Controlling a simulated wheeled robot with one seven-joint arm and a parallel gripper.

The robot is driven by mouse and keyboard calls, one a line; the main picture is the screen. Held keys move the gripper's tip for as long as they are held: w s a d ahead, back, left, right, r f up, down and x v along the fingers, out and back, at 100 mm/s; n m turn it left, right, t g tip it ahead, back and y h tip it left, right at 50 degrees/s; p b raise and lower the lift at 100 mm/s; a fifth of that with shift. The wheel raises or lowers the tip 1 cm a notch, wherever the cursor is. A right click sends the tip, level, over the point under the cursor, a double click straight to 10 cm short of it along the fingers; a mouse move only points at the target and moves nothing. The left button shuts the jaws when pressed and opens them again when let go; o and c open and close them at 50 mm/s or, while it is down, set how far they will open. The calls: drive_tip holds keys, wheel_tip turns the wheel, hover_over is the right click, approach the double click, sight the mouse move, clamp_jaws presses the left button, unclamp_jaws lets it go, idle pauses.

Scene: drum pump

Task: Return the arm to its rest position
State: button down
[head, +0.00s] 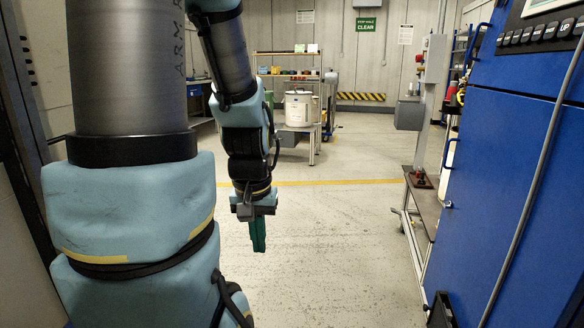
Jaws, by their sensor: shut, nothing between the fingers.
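My arm fills the left side of the head view, with light blue joint covers and dark grey links. Its forearm bends down toward the middle. My gripper (258,236) hangs pointing down at the end of the arm, with green fingers that are together and empty. It is in open air above the bare floor and touches nothing that I can see.
A blue cabinet (499,180) stands close on the right, with a cable down its front. A narrow cart (428,205) stands beside it. A table with a white drum (298,108) and shelves (287,54) are further back. The floor (330,235) between is clear.

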wheel_tip(320, 180, up, 25)
drive_tip(key=p, duration=2.3)
